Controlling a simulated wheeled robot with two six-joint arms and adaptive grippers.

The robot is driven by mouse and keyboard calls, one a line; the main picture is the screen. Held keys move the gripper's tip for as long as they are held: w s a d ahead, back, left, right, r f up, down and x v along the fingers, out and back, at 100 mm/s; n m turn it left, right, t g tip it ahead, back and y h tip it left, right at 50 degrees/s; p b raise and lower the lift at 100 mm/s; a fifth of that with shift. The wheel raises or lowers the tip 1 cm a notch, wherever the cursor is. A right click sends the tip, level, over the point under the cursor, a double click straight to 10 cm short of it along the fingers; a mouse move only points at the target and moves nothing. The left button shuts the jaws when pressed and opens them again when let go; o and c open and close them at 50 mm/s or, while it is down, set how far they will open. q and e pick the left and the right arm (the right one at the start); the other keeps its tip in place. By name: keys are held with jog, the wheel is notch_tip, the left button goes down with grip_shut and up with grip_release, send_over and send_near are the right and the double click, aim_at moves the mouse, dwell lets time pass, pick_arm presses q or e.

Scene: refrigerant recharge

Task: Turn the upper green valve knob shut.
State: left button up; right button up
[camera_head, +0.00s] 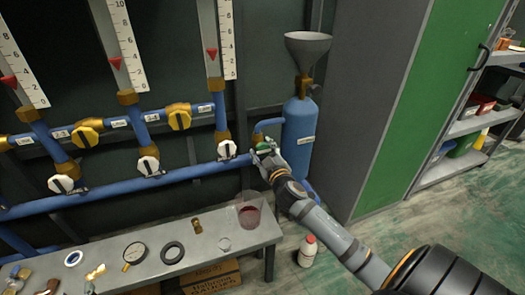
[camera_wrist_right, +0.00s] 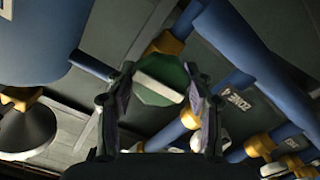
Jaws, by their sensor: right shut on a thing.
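The green valve knob (camera_head: 264,147) sits on the pipe fitting between the blue pipes and the blue tank. In the right wrist view the green knob (camera_wrist_right: 160,88) shows a pale bar across its face, slightly tilted. My right gripper (camera_head: 266,154) reaches it from the front right. In its wrist view the right gripper (camera_wrist_right: 160,80) has one finger on each side of the knob and is shut on it. Only one green knob is visible. My left gripper is not in view.
The blue tank (camera_head: 299,135) with a grey funnel (camera_head: 307,47) stands just right of the knob. White-faced valves (camera_head: 148,165) and yellow knobs (camera_head: 179,116) line the blue pipes. A bench (camera_head: 215,245) below holds a gauge (camera_head: 135,253) and a beaker (camera_head: 249,214). A bottle (camera_head: 307,251) stands on the floor.

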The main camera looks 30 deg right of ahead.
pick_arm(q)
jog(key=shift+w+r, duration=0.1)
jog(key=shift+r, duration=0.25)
pick_arm(e)
jog(key=shift+f, duration=0.1)
jog(key=o, duration=1.2)
jog(key=shift+s, duration=0.1)
jog(key=v, duration=1.1)
jog(key=shift+s+a, duration=0.2)
jog(key=shift+s, duration=0.2)
jog(key=shift+s, duration=0.1)
